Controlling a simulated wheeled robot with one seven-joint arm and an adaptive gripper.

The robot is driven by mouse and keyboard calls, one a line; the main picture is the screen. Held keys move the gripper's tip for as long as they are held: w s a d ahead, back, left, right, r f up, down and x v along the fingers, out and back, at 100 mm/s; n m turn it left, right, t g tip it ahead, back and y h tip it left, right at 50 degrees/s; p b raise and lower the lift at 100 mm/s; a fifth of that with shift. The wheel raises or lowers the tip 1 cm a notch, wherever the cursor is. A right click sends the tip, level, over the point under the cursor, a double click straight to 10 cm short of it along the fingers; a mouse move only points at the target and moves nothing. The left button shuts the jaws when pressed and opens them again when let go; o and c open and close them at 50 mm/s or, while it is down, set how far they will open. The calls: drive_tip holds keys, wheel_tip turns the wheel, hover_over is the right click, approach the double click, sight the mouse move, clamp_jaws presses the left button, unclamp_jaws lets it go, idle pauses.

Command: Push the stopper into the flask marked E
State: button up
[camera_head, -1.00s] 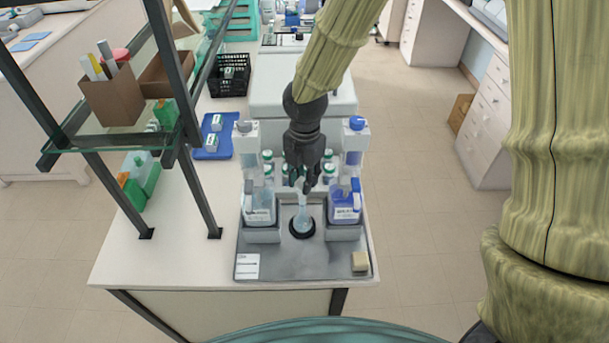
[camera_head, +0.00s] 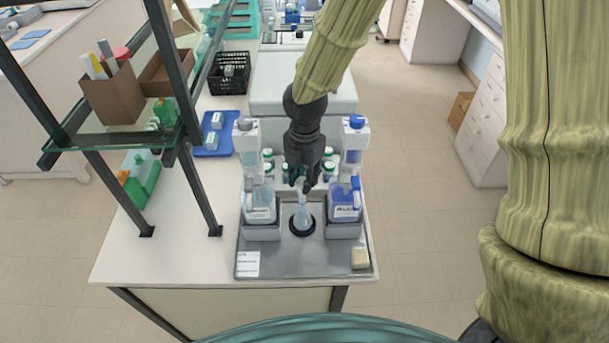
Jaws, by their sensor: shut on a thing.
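A small clear flask (camera_head: 302,217) with pale blue content stands upright in a black ring holder (camera_head: 301,230) on the grey metal tray (camera_head: 300,262). Its mark is too small to read. My gripper (camera_head: 302,184) points down right over the flask's neck, and its dark fingers hide the top of the neck. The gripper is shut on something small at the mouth. I take this to be the stopper, but it is too small and hidden to make out, and I cannot tell how deep it sits.
A clear dispenser bottle (camera_head: 259,206) stands close to the left of the flask, and a blue-labelled one (camera_head: 345,204) close to the right. Several green-capped bottles stand behind. A beige block (camera_head: 360,258) and a white card (camera_head: 247,264) lie on the tray's front corners.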

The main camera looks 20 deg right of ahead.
drive_tip(key=o, duration=0.8)
drive_tip(key=shift+o, duration=0.3)
drive_tip(key=o, duration=0.4)
drive_tip(key=shift+c, duration=0.2)
drive_tip(key=shift+r, duration=0.15)
drive_tip(key=shift+r+p, duration=2.05)
drive_tip(key=shift+p, duration=0.1)
drive_tip(key=shift+r, duration=0.85)
